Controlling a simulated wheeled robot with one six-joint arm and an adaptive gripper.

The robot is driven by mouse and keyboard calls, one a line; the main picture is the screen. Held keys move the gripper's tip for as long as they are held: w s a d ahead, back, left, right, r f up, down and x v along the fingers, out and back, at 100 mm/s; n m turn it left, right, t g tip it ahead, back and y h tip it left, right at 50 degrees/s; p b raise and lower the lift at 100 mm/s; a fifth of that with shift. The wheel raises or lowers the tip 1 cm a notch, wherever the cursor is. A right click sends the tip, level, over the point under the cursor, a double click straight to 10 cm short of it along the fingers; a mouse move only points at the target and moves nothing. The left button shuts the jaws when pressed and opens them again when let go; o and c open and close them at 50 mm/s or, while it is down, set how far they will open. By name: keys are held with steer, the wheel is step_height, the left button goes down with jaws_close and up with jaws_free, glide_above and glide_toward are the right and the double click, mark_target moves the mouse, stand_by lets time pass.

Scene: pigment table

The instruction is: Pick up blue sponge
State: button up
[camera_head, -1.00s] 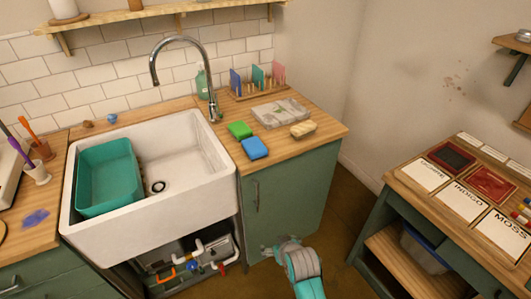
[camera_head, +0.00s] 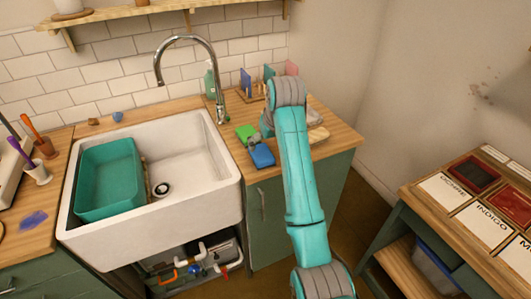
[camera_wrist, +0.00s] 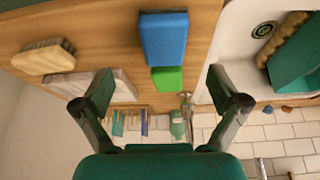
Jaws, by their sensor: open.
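The blue sponge (camera_head: 262,155) lies flat on the wooden counter to the right of the sink, with the green sponge (camera_head: 245,132) just behind it. In the wrist view the blue sponge (camera_wrist: 164,39) shows whole, near the top and centre, with the green sponge (camera_wrist: 167,78) below it. My gripper (camera_wrist: 157,82) is open and empty, its two fingers spread wide on either side of the sponges in that view. In the head view my arm reaches over the counter and partly hides what stands behind it. No contact between my gripper and the blue sponge is visible.
A scrubbing brush (camera_wrist: 45,57) and a pale tray (camera_wrist: 92,84) lie beside the sponges. The white sink (camera_head: 215,195) with a teal basin (camera_head: 110,205) and a tall tap (camera_head: 218,75) is to the left. A rack with coloured plates stands at the back.

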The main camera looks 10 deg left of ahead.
mark_target(262, 153)
steer(key=shift+w+a+r, duration=0.15)
steer(key=shift+r, duration=0.3)
steer(key=shift+w+a+r, duration=0.1)
steer(key=shift+r, duration=0.35)
steer(key=shift+a+x, duration=0.2)
steer(key=shift+x, duration=5.05)
steer(key=shift+s+f, duration=0.1)
steer(key=shift+f, duration=0.15)
steer(key=c, duration=0.8)
